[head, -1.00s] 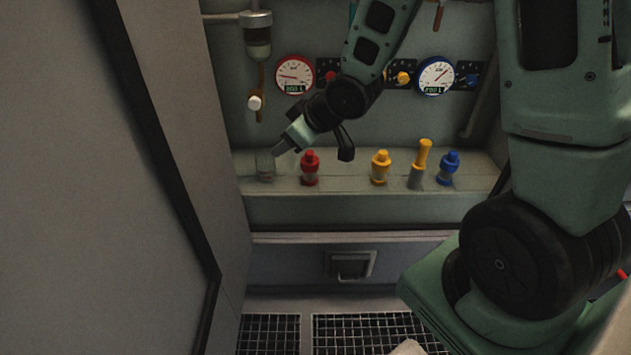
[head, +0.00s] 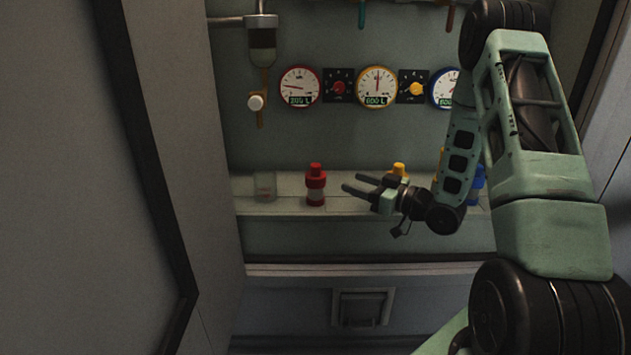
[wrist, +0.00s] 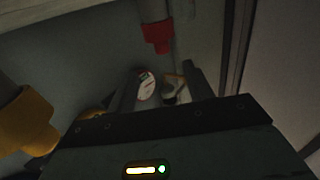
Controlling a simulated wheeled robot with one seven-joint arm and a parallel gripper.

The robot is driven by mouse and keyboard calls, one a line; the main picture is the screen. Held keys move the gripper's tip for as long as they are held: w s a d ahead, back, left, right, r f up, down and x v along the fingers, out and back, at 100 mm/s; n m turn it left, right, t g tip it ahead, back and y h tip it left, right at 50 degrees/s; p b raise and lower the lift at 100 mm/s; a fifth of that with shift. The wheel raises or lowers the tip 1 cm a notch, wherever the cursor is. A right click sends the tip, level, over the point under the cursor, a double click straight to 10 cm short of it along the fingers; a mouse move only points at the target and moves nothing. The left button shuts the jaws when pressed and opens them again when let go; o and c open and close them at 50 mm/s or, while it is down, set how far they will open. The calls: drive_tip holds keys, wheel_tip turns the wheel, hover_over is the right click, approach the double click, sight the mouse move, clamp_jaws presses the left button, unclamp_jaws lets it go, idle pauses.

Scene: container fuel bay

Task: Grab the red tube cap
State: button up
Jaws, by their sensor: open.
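The red tube cap (head: 316,171) sits upright on a clear tube on the shelf, left of my gripper. In the wrist view, a red cap (wrist: 157,36) shows above and beyond the fingers. My gripper (head: 352,183) is open and empty. Its two fingers point left toward the red-capped tube, with a gap between the fingertips and the tube. In the wrist view, the gripper (wrist: 158,84) has its fingers spread with nothing clearly held between them.
A clear empty glass (head: 264,186) stands left of the red tube. A yellow cap (head: 398,170) shows behind my gripper, and a blue one (head: 478,186) is partly hidden by my arm. Gauges and knobs line the wall above. A tall panel (head: 80,180) fills the left side.

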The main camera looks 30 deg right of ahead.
drive_tip(key=b, duration=0.2)
approach(310, 172)
drive_tip(key=w, duration=0.5)
drive_tip(key=shift+w+a+r, duration=0.1)
drive_tip(key=shift+a+r, duration=0.2)
drive_tip(key=shift+r+b+x, duration=0.2)
drive_tip(key=shift+b+x, duration=1.2)
drive_tip(key=shift+x, duration=1.5)
drive_tip(key=shift+a, duration=0.1)
clamp_jaws()
